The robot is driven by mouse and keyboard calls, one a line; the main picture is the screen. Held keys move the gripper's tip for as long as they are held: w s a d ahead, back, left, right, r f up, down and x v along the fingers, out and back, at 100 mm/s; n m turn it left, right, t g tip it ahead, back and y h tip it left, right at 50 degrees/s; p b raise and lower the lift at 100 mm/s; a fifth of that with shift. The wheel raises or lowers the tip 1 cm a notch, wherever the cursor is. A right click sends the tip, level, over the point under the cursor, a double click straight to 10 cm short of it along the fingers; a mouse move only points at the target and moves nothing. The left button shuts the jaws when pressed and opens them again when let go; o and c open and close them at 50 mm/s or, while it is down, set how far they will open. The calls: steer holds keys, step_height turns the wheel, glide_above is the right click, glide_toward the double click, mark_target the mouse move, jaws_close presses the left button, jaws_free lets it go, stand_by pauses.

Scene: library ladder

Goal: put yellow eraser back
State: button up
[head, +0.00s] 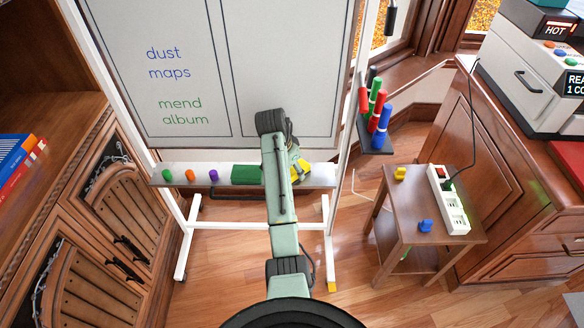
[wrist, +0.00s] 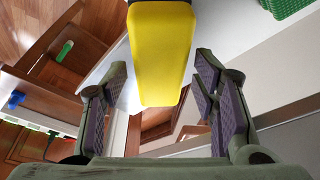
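The yellow eraser (head: 299,171) shows at the right part of the whiteboard's tray (head: 320,176) in the head view, partly hidden by my gripper (head: 293,160). In the wrist view the eraser (wrist: 160,50) is large, in line with the space between the fingertips of my gripper (wrist: 160,68). The fingers are spread, with a gap on each side of the eraser, and hold nothing. The white tray surface shows behind the eraser. Whether the eraser rests fully on the tray is hard to tell.
A green block (head: 246,174) sits just left of my gripper on the tray, with green, orange and purple round pieces (head: 190,175) further left. A marker holder (head: 376,140) is at right. A small table (head: 400,215) bears a power strip (head: 449,200).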

steer(key=shift+o, duration=0.3)
steer(key=v, duration=0.6)
steer(key=shift+a+r, duration=0.15)
steer(key=shift+r, duration=0.1)
steer(key=shift+s+a+r+p, duration=0.15)
steer(key=shift+r+p, duration=0.35)
steer(key=shift+r, duration=0.15)
steer(key=shift+a+r, duration=0.1)
steer(key=shift+r, duration=0.55)
steer(key=shift+v, duration=1.55)
steer(key=shift+s, duration=0.15)
